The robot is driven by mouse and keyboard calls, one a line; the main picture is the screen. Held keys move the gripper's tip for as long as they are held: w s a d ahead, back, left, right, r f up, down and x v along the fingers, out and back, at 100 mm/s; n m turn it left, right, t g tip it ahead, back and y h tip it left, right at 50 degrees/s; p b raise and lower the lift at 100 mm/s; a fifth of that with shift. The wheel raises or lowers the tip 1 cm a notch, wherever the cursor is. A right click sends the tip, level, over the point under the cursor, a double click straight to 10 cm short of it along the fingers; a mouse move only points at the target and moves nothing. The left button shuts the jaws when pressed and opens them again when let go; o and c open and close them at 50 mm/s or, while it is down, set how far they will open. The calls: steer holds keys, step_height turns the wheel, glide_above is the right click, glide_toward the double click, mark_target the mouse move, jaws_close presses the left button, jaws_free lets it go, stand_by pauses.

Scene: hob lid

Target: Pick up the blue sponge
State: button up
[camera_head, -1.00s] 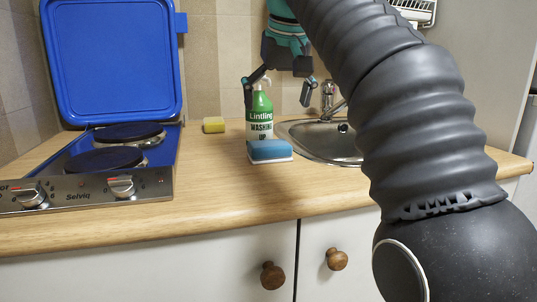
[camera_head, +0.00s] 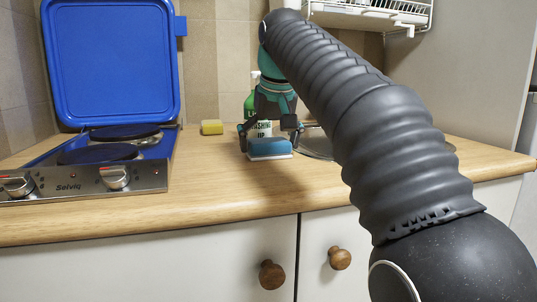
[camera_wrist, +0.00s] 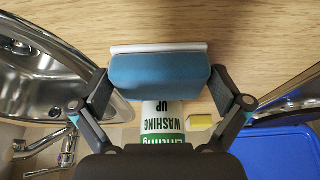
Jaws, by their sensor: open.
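The blue sponge (camera_head: 269,146) has a white underside and lies on the worktop in front of the green and white washing-up bottle (camera_head: 252,104). My gripper (camera_head: 270,140) is open, with its fingers down on either side of the sponge in the head view. In the wrist view the sponge (camera_wrist: 160,78) lies between the two spread fingers (camera_wrist: 160,100), with a gap at least on the left; the right finger is close to its end. The bottle (camera_wrist: 165,118) shows just beyond the sponge. My gripper partly hides the bottle in the head view.
A yellow sponge (camera_head: 212,127) lies to the left near the wall. The hob (camera_head: 85,178) with its blue lid (camera_head: 112,62) raised is at the left. The sink (camera_head: 318,145) is at the right, with its tap (camera_wrist: 50,145). The worktop's front is clear.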

steer(key=c, duration=0.5)
steer(key=shift+c, duration=0.2)
steer(key=shift+r, duration=0.15)
